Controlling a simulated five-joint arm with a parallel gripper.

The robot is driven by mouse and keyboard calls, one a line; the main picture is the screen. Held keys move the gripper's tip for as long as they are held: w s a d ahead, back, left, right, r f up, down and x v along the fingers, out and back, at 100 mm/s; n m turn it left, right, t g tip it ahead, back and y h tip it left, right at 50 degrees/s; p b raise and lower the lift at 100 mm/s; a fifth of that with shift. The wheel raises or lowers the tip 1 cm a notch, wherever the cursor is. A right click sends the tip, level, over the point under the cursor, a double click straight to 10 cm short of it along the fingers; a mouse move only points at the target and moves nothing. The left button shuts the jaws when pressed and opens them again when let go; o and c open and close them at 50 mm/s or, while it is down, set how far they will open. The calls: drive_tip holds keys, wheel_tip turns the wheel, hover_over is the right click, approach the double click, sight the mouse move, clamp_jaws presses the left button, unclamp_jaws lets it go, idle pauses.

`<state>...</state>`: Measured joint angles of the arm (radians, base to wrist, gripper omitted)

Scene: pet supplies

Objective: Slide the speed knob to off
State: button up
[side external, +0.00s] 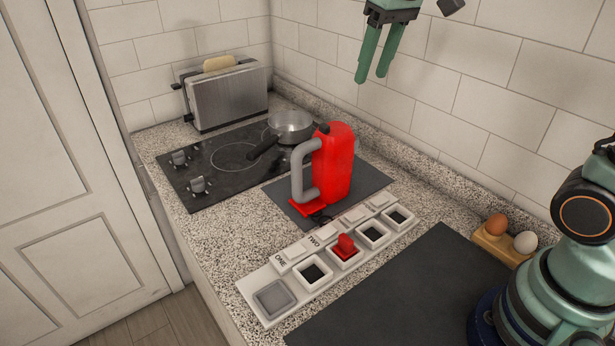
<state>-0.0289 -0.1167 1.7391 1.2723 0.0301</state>
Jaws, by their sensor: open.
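A long white panel (249,284) lies on the counter with a row of square wells and raised white blocks behind them; the words ONE and TWO show on it. A small red knob-like piece (345,244) sits in the middle well. No well is legibly marked "off", and I cannot tell whether this red piece is the speed knob. A black stove (221,181) has two grey knobs at its left, an upper one (180,158) and a lower one (198,185). My gripper (371,78) hangs high above the counter, open, empty and pointing down, far from the panel.
A red kettle-like jug (337,165) with a grey handle stands on a dark mat (371,179) behind the panel. A pan (291,125) sits on the stove, a toaster (228,98) behind it. Eggs in a wooden holder (490,247) stand right. A dark mat (400,295) lies bare in front.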

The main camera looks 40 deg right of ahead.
sight(324, 125)
drive_tip(key=w+a+f+g, duration=0.2)
drive_tip(key=w+g, duration=0.1)
drive_tip(key=w, duration=0.7)
wheel_tip(324, 125, down, 12)
drive_tip(key=shift+d+r, duration=0.1)
drive_tip(key=shift+r, duration=0.1)
clamp_jaws()
idle(1.4)
